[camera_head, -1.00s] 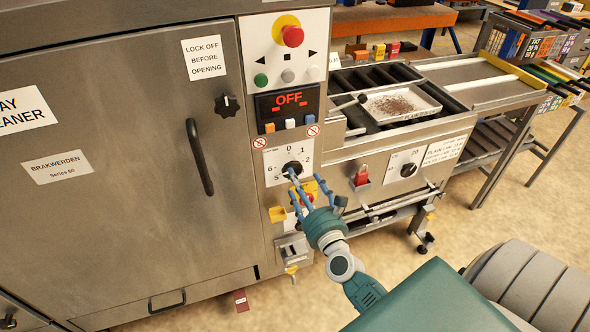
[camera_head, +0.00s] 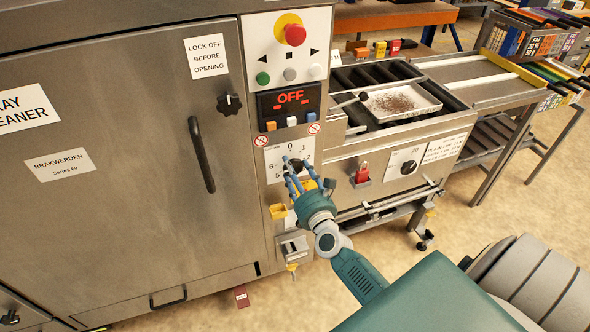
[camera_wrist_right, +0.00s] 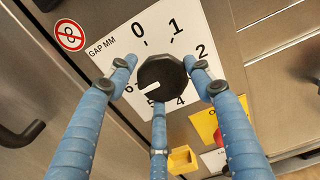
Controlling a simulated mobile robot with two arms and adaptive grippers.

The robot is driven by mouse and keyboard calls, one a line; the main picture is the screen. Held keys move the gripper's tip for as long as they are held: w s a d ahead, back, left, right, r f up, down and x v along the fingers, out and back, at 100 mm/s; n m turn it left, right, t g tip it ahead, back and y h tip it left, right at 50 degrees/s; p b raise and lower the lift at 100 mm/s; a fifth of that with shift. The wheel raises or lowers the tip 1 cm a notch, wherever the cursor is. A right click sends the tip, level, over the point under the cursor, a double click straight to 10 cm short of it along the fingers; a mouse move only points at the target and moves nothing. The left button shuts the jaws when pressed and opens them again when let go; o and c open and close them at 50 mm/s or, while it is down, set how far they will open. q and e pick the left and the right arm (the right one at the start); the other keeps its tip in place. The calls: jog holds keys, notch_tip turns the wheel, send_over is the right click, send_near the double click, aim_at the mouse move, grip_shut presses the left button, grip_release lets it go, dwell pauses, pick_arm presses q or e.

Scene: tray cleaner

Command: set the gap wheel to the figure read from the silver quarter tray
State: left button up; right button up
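The gap wheel (camera_wrist_right: 163,80) is a black round knob on a white plate marked GAP MM, with figures including 0, 1, 2, 4, 5 and 6. Its white mark points left, towards the 6. In the head view the wheel (camera_head: 296,166) is partly behind my fingers. My right gripper (camera_wrist_right: 160,72) has its three blue fingers spread around the wheel, tips close to its rim; contact is unclear. It also shows in the head view (camera_head: 298,178). A silver tray (camera_head: 430,106) with brown crumbs lies on the infeed; its front label is too small to read fully. My left gripper is out of view.
Above the wheel are a red OFF display (camera_head: 289,99) and a red stop button (camera_head: 295,35). A yellow bracket (camera_wrist_right: 183,159) sits below the plate. Racked trays (camera_head: 530,40) stand at the far right.

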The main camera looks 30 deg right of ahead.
jog(key=shift+d+r, duration=0.15)
jog(key=shift+r, duration=0.15)
